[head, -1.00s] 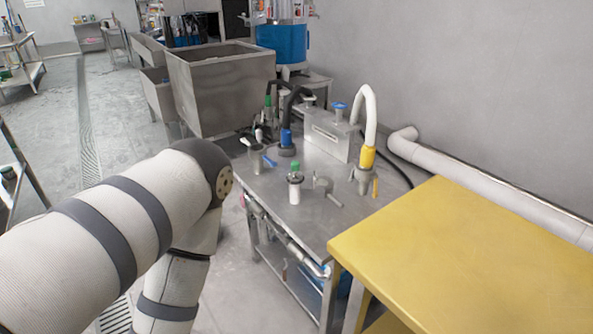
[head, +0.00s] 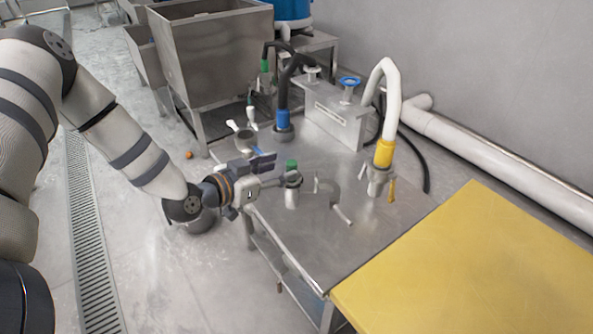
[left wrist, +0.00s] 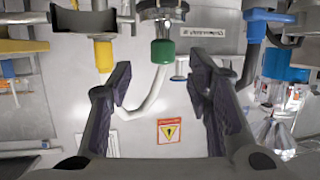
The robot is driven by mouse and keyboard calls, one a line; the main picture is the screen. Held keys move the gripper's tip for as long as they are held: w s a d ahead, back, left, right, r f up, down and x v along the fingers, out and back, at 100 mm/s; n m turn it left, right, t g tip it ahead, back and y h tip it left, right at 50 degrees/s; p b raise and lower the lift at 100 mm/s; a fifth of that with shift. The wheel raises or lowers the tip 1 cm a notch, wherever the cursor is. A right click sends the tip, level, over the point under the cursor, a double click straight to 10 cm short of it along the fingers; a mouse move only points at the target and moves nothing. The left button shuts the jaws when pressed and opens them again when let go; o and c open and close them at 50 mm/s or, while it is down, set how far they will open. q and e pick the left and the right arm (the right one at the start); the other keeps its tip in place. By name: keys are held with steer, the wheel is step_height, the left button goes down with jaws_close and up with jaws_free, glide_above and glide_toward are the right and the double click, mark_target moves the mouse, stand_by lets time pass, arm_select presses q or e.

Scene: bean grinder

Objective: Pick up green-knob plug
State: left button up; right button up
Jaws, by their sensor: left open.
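The green-knob plug (head: 292,166) stands upright on the metal table (head: 330,255), its green knob above a pale body. My left gripper (head: 279,171) is open and comes in from the left beside the knob, with nothing held. In the left wrist view, the green knob (left wrist: 162,52) shows near the top centre, just beyond the open fingertips (left wrist: 160,74) and lined up with the gap between them. No contact between fingers and plug is visible. My right gripper is not in view.
A metal fitting with a handle (head: 327,187) stands just right of the plug. A yellow-collared white hose (head: 384,152), a blue-collared black hose (head: 283,120) and a metal box (head: 333,118) stand behind. A yellow tabletop (head: 490,265) adjoins at front right.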

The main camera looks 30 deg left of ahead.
mark_target(290, 163)
arm_select(q)
steer(key=b+x, duration=0.1)
steer(key=x, duration=0.3)
steer(key=shift+w+f, duration=0.25)
steer(key=shift+w, duration=0.05)
steer(key=shift+w+r, duration=0.1)
steer(key=shift+w, duration=0.3)
steer(key=shift+r, duration=0.1)
jaws_close()
